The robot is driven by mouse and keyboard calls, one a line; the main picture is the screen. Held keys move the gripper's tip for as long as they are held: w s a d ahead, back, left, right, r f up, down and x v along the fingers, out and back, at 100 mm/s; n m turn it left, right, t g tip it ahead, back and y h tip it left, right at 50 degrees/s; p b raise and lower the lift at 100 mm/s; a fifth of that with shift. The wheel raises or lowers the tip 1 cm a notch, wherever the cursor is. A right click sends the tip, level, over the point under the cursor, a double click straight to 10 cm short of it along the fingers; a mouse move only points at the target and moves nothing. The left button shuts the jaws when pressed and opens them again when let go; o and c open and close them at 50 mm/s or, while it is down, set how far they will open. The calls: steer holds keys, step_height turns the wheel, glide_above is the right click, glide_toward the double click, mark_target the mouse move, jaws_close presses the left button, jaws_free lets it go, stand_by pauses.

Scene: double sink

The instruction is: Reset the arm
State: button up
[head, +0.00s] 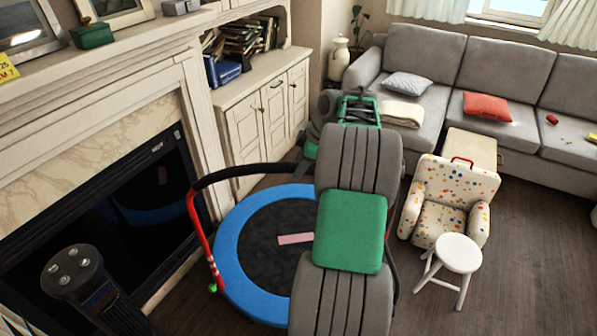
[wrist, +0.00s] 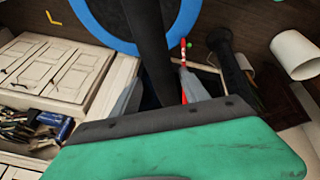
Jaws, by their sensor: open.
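My arm (head: 352,230), grey with green panels, rises through the middle of the head view. Its far part, with green framing (head: 358,108), is above the floor by the white cabinet; the fingertips are not clear there. In the wrist view, a large green and dark grey part of my arm fills the bottom. My gripper (wrist: 158,84) shows beyond it, with two grey fingers apart. It is open, and I see nothing held in it. A black bar passes between the fingers in that picture; whether it touches them I cannot tell.
A blue-rimmed trampoline (head: 232,240) with a black and red handle (head: 212,240) stands left of my arm. The fireplace (head: 110,150) and white cabinet (head: 262,110) are at left. A spotted armchair (head: 440,205), white stool (head: 458,254) and grey sofa (head: 425,60) are at right. Floor is clear at lower right.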

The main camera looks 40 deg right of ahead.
steer(key=v, duration=0.3)
steer(key=shift+s+d+r, duration=0.1)
steer(key=shift+r, duration=0.15)
steer(key=a+r+m, duration=0.2)
steer(key=a+r, duration=0.1)
steer(key=a, duration=0.9)
steer(key=a+r+m, duration=0.2)
steer(key=a, duration=1.1)
steer(key=s+a+f+m, duration=0.2)
steer(key=s+a, duration=0.3)
steer(key=s, duration=0.2)
steer(key=s+a+f+m+g+h, duration=0.1)
steer(key=s+a+f+m, duration=0.1)
steer(key=s+a, duration=0.4)
steer(key=shift+s+a+f+m+h, duration=0.35)
steer(key=shift+s+m, duration=0.15)
steer(key=shift+s, duration=0.3)
